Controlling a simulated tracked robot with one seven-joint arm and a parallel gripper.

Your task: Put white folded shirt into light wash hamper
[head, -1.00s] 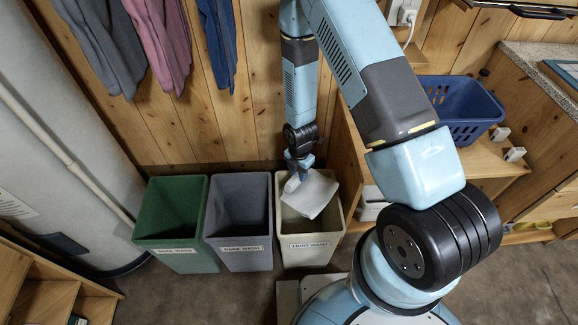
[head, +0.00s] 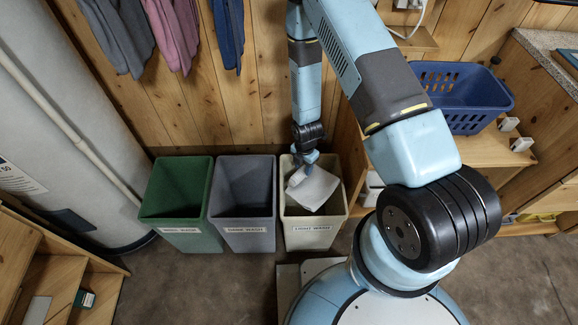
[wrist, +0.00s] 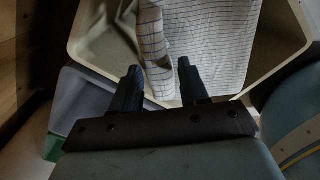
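My gripper (head: 301,172) points down at the shirt's left edge, within the hamper's opening. In the wrist view its two dark fingers (wrist: 158,78) stand either side of a thick folded edge and appear closed on it. The hamper's wall (wrist: 95,35) surrounds them. The shirt's underside and the hamper floor are hidden.
A grey dark wash hamper (head: 243,235) and a green hamper (head: 181,238) stand close on the left. A wooden shelf unit with a blue basket (head: 462,98) is on the right. Clothes (head: 172,35) hang on the plank wall behind. Floor is clear in front.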

